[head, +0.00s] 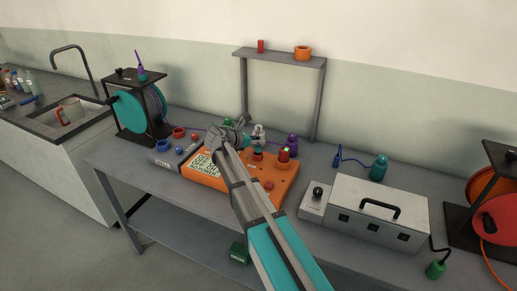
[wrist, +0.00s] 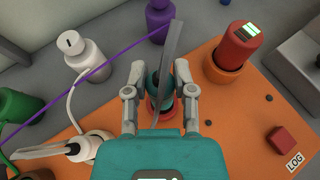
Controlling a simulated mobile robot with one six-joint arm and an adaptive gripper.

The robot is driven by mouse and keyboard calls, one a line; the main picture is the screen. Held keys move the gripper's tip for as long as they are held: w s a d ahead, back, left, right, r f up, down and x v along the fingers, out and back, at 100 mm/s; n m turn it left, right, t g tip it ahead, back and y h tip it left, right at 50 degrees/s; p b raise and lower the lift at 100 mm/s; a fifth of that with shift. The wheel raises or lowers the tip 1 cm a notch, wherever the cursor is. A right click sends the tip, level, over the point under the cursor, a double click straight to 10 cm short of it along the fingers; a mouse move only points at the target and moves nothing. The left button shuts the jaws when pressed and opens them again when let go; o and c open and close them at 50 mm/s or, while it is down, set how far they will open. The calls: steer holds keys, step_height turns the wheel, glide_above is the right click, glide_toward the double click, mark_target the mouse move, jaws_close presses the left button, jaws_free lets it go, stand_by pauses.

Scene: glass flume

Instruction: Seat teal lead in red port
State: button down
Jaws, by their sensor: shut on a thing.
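The teal lead's plug (wrist: 153,84) stands between the fingers of my gripper (wrist: 160,80) in the wrist view, and the gripper is shut on it. Directly below the plug is a red ring, the red port (wrist: 151,106), on the orange box (wrist: 228,125). The plug looks lined up over the port, but my gripper hides part of the join, so I cannot tell how deep it sits. In the head view my gripper (head: 258,137) is above the orange box (head: 205,177), with the red port (head: 257,156) just under it.
A red plug-like part with a lit green top (wrist: 241,45) stands close right of my gripper. White (wrist: 86,52), purple and green bottle-shaped parts stand behind and left, with a purple cable crossing there. A white case (head: 375,212) is farther right.

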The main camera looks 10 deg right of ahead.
mark_target(258, 151)
steer(key=shift+f+b, duration=1.2)
steer(key=shift+f, duration=0.3)
steer(key=shift+f, duration=0.2)
steer(key=shift+c, duration=2.2)
jaws_free()
steer(key=shift+r, duration=0.15)
steer(key=shift+r, duration=0.15)
steer(key=p+v, duration=0.4)
steer(key=v, duration=0.8)
steer(key=shift+p, duration=0.35)
steer(key=shift+s, duration=0.1)
